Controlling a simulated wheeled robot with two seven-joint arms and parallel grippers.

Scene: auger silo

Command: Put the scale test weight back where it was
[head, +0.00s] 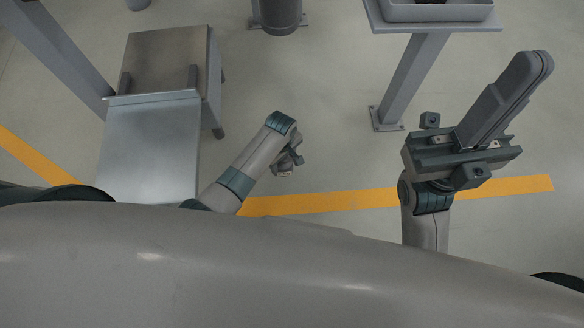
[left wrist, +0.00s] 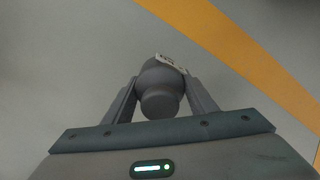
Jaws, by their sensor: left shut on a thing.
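The scale test weight (left wrist: 160,102) is a dark grey rounded piece with a knob and a small pale label, in the left wrist view. My left gripper (left wrist: 161,95) is shut on it, one finger on each side. In the head view my left gripper (head: 287,162) hangs over the floor just above the yellow line. The weight is mostly hidden there by the gripper and wrist. My right gripper (head: 505,100) is at the right, its long dark fingers together and pointing up and right, with nothing seen between them.
A metal stand with a bright flat plate (head: 150,145) and a browner top (head: 165,62) is at the left. A grey pedestal table (head: 430,28) with a tray (head: 437,12) is at the top right. A dark cylinder (head: 281,15) stands at top centre. Floor between them is clear.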

